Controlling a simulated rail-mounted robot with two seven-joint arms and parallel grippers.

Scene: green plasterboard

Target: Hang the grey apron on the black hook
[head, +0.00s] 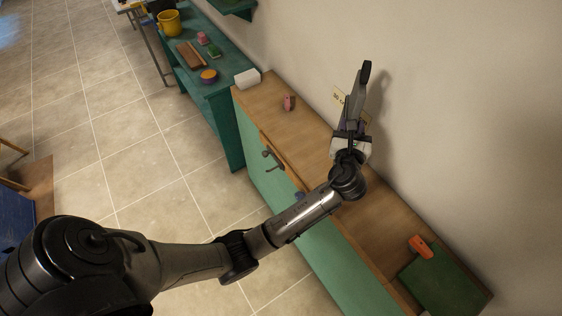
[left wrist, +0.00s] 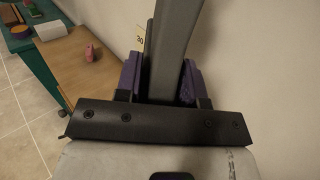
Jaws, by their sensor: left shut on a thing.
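My left gripper (head: 352,132) is raised beside the wall, over the wooden counter top. In the left wrist view its purple-padded fingers (left wrist: 163,82) are shut on a long grey strip, which I take to be the grey apron (left wrist: 173,40). In the head view the apron (head: 356,98) shows as a narrow grey shape rising from the fingers. A black piece (head: 366,70) shows at its upper end; I cannot tell whether this is the black hook or whether the two touch. My right gripper is not in view.
A yellow label (head: 339,96) is on the wall beside the gripper. The wooden counter (head: 388,228) holds a pink item (head: 289,103), a white block (head: 247,79) and an orange item (head: 420,246). A green table (head: 212,98) with several items stands beyond.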

